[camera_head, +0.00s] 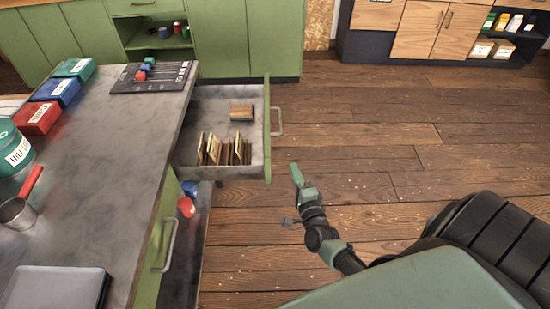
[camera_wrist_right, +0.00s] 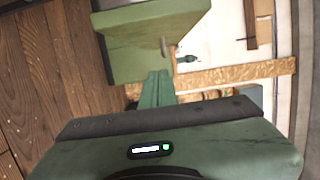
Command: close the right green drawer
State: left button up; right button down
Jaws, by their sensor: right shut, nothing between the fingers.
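The open green drawer (camera_head: 267,130) sticks out from the right side of the grey-topped counter in the head view. Its metal handle (camera_head: 278,121) is on the outer face of its green front. Inside lie a small brown block (camera_head: 241,112) and a row of thin upright pieces (camera_head: 222,150). My right gripper (camera_head: 296,174) is shut and empty, to the right of and below the drawer front, apart from it in the picture. In the right wrist view my shut green fingers (camera_wrist_right: 157,88) point toward a green box-like form (camera_wrist_right: 150,40), which I cannot identify for certain. My left gripper is out of view.
A second green front (camera_head: 160,235) with a handle is on the counter nearer me. A red cup (camera_head: 186,206) and a blue one (camera_head: 190,187) are beside it, lower down. Boxes, a pot (camera_head: 18,212) and a laptop-like slab (camera_head: 55,289) stand on the counter. The wooden floor (camera_head: 360,140) right of the drawer is clear.

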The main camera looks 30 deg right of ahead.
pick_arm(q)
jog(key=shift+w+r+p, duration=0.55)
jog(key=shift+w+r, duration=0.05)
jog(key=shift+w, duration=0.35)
pick_arm(e)
jog(key=w+a, duration=0.2)
jog(key=w, duration=0.5)
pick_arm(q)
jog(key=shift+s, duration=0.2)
pick_arm(e)
jog(key=shift+f, duration=0.1)
